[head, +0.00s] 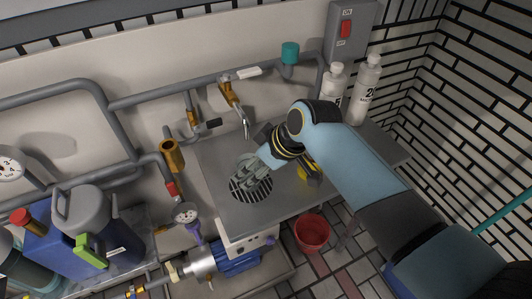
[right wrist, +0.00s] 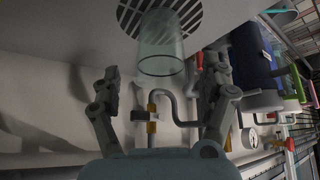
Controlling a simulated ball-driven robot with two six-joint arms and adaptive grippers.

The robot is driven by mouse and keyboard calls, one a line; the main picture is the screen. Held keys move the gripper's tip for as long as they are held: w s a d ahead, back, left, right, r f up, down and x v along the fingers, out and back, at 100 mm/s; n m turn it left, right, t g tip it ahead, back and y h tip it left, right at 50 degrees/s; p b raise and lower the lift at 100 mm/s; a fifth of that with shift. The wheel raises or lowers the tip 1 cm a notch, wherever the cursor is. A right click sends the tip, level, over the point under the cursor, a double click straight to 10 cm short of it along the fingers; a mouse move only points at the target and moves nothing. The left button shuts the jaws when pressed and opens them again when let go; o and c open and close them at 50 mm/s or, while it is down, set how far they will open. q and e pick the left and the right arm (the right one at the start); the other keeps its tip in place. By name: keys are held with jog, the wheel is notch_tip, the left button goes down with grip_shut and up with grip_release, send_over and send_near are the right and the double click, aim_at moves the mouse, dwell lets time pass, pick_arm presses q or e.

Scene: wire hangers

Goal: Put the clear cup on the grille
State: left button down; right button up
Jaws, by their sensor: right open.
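The clear cup (right wrist: 161,48) stands on the round slotted grille (right wrist: 128,14) in the right wrist view, with its open rim towards my camera. The grille (head: 250,188) is set in the grey counter in the head view, where the cup is mostly lost behind my fingers. My right gripper (right wrist: 162,80) is open, with one finger on each side of the cup and a visible gap to it. In the head view the right gripper (head: 257,172) is just over the grille. My left gripper is in neither view.
The grey counter (head: 222,160) is mostly clear around the grille. A tap (head: 240,105) overhangs behind it. Two white bottles (head: 366,88) stand at the back right. A red bucket (head: 311,234) is on the floor in front. Pipes and a blue canister (head: 50,245) are at left.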

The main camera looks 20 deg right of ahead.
jog(key=v, duration=1)
jog(key=shift+s+r+p, duration=0.25)
jog(key=shift+r+p, duration=0.05)
jog(key=shift+p, duration=0.15)
jog(key=shift+d, duration=0.1)
